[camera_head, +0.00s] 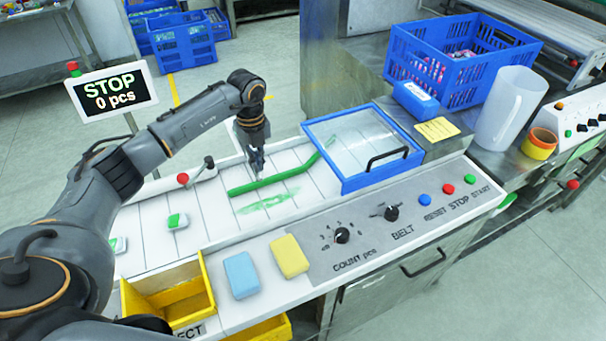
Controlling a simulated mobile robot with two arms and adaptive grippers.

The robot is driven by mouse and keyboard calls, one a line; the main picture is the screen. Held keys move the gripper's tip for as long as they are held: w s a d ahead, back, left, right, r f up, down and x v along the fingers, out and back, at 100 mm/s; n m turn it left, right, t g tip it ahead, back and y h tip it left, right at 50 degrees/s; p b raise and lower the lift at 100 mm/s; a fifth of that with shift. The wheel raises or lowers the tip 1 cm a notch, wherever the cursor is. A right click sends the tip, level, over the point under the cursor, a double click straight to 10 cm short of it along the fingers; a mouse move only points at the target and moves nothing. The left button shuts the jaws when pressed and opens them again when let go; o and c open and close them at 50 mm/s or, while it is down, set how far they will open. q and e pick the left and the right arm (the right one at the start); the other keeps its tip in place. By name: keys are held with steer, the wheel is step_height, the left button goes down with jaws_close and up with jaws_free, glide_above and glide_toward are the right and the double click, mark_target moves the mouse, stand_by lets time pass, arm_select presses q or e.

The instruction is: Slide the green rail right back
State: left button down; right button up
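The green rail (285,177) is a long thin bar lying slantwise across the white slatted belt (225,215). Its right end bends and runs up to the clear blue-framed cover (357,186). My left gripper (257,172) points down just behind the rail, close to its left half. I cannot tell whether its fingertips touch the rail. The fingers look close together, but the gap between them is too small to judge. My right gripper is not in view.
White-and-green packs (177,221) lie on the belt. A yellow bin (170,300), blue sponge (241,275) and yellow sponge (289,257) sit along the front. A blue crate (415,70) and white jug (508,110) stand at right.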

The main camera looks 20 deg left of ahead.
arm_select(q)
steer(key=shift+w+a+b, duration=0.8)
steer(key=shift+w+a, duration=0.25)
steer(key=shift+a, duration=0.2)
steer(key=shift+s+d+p, duration=0.55)
steer(key=shift+d+p, duration=0.05)
steer(key=shift+p, duration=0.05)
step_height(320, 180, up, 8)
steer(key=p, duration=0.5)
steer(key=shift+p, duration=0.4)
